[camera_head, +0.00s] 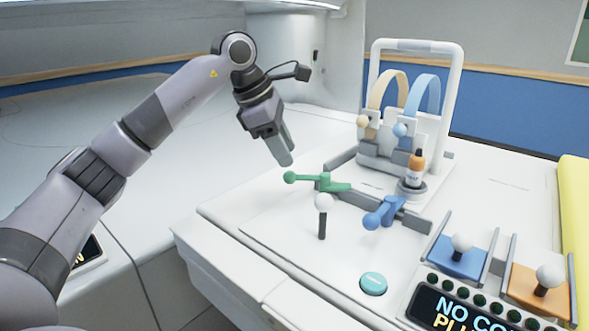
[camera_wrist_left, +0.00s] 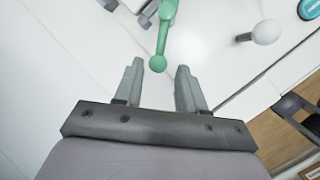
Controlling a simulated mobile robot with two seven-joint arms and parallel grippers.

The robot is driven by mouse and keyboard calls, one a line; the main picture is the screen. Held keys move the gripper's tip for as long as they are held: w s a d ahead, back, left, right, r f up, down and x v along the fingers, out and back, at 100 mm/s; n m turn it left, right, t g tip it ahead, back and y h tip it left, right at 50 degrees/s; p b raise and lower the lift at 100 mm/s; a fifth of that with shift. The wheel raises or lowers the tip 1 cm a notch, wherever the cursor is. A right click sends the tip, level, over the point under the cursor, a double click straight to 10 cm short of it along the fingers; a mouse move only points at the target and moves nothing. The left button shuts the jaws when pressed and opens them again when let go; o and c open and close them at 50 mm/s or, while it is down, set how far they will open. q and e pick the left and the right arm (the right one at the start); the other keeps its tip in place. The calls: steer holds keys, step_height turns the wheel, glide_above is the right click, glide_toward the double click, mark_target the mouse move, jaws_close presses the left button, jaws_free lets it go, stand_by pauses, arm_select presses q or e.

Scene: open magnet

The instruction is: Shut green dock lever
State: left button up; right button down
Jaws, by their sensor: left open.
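The green dock lever (camera_head: 325,183) is on the white table, with its round knob pointing left in the head view. My left gripper (camera_head: 286,160) is above and just behind that knob, pointing down. In the left wrist view the gripper (camera_wrist_left: 160,70) is open and empty. There the green lever (camera_wrist_left: 163,36) points toward me, and its knob appears between the two fingertips. I cannot tell from this view how far above the knob the fingers are. My right gripper is not in view.
A white-knobbed black post (camera_head: 322,222) stands in front of the green lever. A blue lever (camera_head: 383,213) is to its right. A rack with headbands (camera_head: 405,110) and an orange-capped bottle (camera_head: 416,168) stand behind. A teal button (camera_head: 373,284) and sliding knobs (camera_head: 461,243) are nearer.

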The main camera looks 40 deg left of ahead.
mark_target(294, 175)
arm_select(q)
steer(key=x, duration=0.4)
steer(key=shift+f, duration=0.15)
steer(key=shift+w+d+f, duration=0.2)
steer(key=shift+f, duration=0.25)
